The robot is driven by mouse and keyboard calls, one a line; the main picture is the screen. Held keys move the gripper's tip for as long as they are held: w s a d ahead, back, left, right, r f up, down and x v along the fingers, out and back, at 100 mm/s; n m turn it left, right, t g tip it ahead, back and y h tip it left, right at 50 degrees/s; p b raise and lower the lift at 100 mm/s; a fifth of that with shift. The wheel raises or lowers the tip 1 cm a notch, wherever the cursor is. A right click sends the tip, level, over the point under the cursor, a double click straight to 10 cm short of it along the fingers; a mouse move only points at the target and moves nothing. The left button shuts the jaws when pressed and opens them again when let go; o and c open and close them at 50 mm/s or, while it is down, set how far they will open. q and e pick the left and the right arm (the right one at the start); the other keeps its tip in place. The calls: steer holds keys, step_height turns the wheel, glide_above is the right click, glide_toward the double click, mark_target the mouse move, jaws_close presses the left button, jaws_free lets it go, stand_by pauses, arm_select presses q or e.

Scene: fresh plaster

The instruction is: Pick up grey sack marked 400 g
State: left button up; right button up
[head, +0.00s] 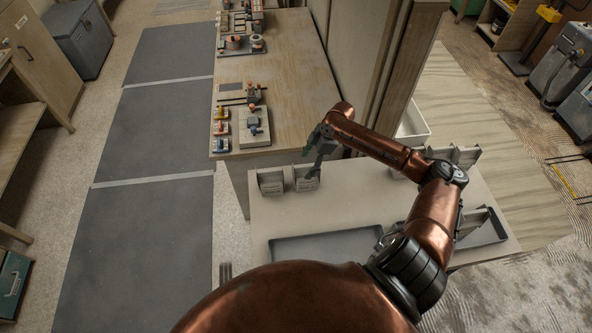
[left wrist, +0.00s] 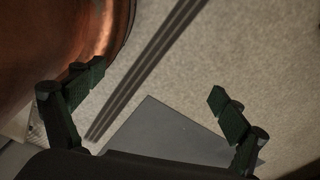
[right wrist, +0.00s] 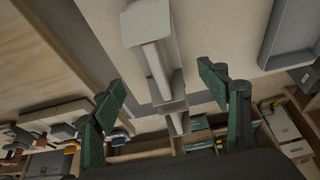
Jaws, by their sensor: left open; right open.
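My right gripper (head: 318,150) is open, just above the right sack. My left gripper (left wrist: 152,85) is open and empty over the floor, beside my copper body.
A shallow grey tray (head: 325,237) lies at the table's front. More grey items (head: 465,156) stand at the right, partly behind my right arm. A white bin (head: 414,124) is behind. A wooden bench (head: 270,85) with small fixtures adjoins at the back left.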

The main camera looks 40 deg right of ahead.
mark_target(301, 174)
steer(key=shift+w+a+f, duration=0.2)
steer(key=shift+f, duration=0.2)
steer(key=shift+a+f, duration=0.2)
steer(key=shift+f, duration=0.5)
steer(key=x, duration=0.5)
steer(key=shift+d+f, duration=0.15)
steer(key=shift+f, duration=0.1)
steer(key=shift+s, duration=0.1)
steer(key=c, duration=1.7)
arm_select(q)
steer(key=shift+s+a+r, duration=0.1)
steer(key=shift+s+a, duration=0.05)
steer(key=shift+s, duration=0.35)
arm_select(e)
steer(key=shift+c, duration=0.5)
steer(key=shift+r, duration=0.1)
